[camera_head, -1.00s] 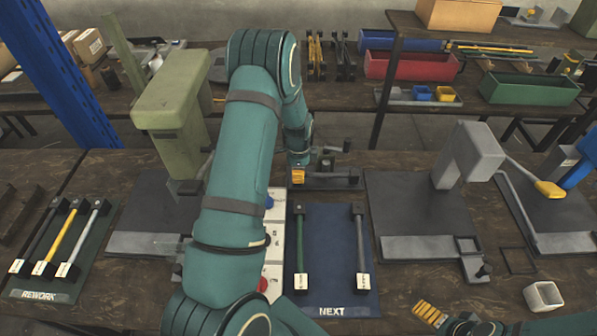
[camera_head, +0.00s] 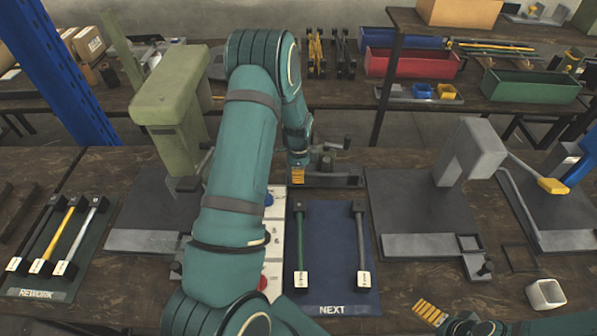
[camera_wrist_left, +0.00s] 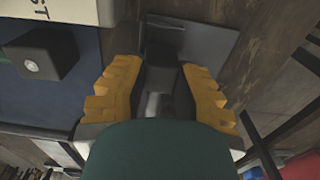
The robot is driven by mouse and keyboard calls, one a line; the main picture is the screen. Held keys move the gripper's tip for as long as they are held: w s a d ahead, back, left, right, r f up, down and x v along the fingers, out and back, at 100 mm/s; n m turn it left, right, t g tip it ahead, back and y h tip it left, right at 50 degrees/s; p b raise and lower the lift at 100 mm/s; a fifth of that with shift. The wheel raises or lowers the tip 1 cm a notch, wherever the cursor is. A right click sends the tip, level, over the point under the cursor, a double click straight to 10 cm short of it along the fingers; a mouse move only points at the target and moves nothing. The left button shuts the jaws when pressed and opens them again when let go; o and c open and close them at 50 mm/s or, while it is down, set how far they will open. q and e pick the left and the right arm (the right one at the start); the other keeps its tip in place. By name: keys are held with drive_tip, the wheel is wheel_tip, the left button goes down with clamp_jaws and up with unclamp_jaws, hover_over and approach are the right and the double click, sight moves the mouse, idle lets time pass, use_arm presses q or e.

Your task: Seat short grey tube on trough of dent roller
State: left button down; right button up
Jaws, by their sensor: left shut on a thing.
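My left gripper (camera_head: 298,174) has yellow finger pads and hangs at the left end of the dent roller (camera_head: 328,181), a low dark fixture behind the blue mat. In the left wrist view the pads (camera_wrist_left: 160,95) stand on both sides of a dark grey piece, which I take to be the short grey tube (camera_wrist_left: 158,103). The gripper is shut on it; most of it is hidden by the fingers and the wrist. I cannot tell whether it touches the trough. My right gripper (camera_head: 450,318) is partly in view at the bottom edge; its opening is unclear.
The blue NEXT mat (camera_head: 330,275) holds a green tube (camera_head: 299,240) and a grey tube (camera_head: 361,240) with black end blocks. A green press (camera_head: 172,95) stands left, a grey press (camera_head: 468,155) right. The REWORK mat (camera_head: 85,265) holds three tubes. A small white cup (camera_head: 545,294) is at right.

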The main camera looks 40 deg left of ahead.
use_arm(q)
drive_tip(key=c, duration=0.8)
unclamp_jaws()
drive_tip(key=shift+o, duration=0.2)
wheel_tip(320, 180, up, 12)
drive_tip(key=shift+f, duration=0.1)
